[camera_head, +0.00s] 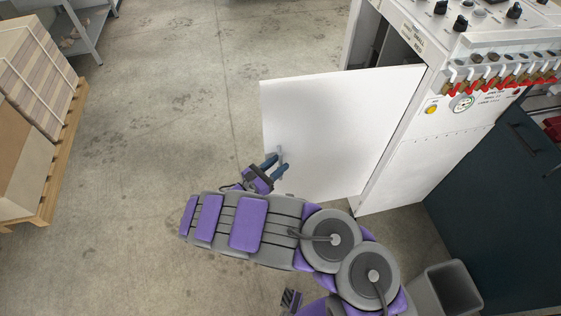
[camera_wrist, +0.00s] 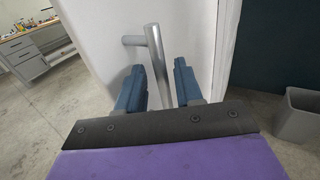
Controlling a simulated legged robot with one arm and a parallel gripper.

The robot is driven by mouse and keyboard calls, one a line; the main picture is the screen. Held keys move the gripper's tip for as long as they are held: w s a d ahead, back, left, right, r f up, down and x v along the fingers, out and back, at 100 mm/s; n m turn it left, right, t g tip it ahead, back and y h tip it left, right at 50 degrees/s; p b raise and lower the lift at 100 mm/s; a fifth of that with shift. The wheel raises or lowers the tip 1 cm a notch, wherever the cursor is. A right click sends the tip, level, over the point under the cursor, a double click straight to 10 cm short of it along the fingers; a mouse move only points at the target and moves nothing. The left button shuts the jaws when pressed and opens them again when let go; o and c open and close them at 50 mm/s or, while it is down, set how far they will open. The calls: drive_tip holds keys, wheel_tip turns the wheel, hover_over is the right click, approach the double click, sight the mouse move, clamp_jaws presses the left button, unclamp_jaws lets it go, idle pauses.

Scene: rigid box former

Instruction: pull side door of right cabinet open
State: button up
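The side door (camera_head: 335,125) of the white cabinet (camera_head: 415,150) is a flat white panel. It stands swung out from the cabinet, with a dark opening visible behind its upper edge. A metal bar handle (camera_wrist: 157,62) is on the door face; in the head view it shows small near the door's lower left. My gripper (camera_head: 278,165) is at the handle. In the wrist view its two blue fingers (camera_wrist: 160,85) are apart, with the lower part of the handle bar reaching between them. A gap shows around the bar, and I see no clear grip.
A grey bin (camera_head: 445,290) stands at the lower right by a dark cabinet (camera_head: 500,200). Boxes on a wooden pallet (camera_head: 60,170) are at the left, and a shelf (camera_head: 90,25) is at the upper left. The concrete floor between is clear.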

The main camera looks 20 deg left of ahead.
drive_tip(key=p+v, duration=0.2)
drive_tip(key=v, duration=1.3)
drive_tip(key=shift+s+p, duration=0.35)
drive_tip(key=shift+p, duration=0.05)
drive_tip(key=shift+w+d+r, duration=0.1)
